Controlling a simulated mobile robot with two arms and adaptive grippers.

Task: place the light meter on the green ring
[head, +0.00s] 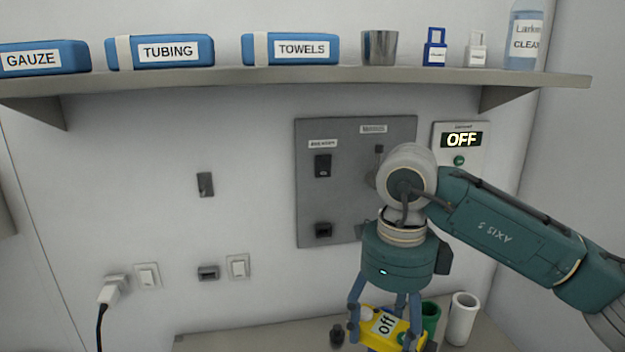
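The yellow device with an "off" label, which I take to be the light meter (376,335), is at the bottom of the head view, right of the middle. My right gripper (384,322) points down from the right arm, its blue-grey fingers closed around the sides of the light meter. The bottom of the light meter is cut off by the picture edge. No green ring can be made out in this view. My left gripper is not in view.
A green cup (431,317) and a white cylinder (462,319) stand right of the light meter, a small dark object (337,334) left of it, on the counter (250,341). A grey panel (308,190) and a shelf (220,83) are on the wall.

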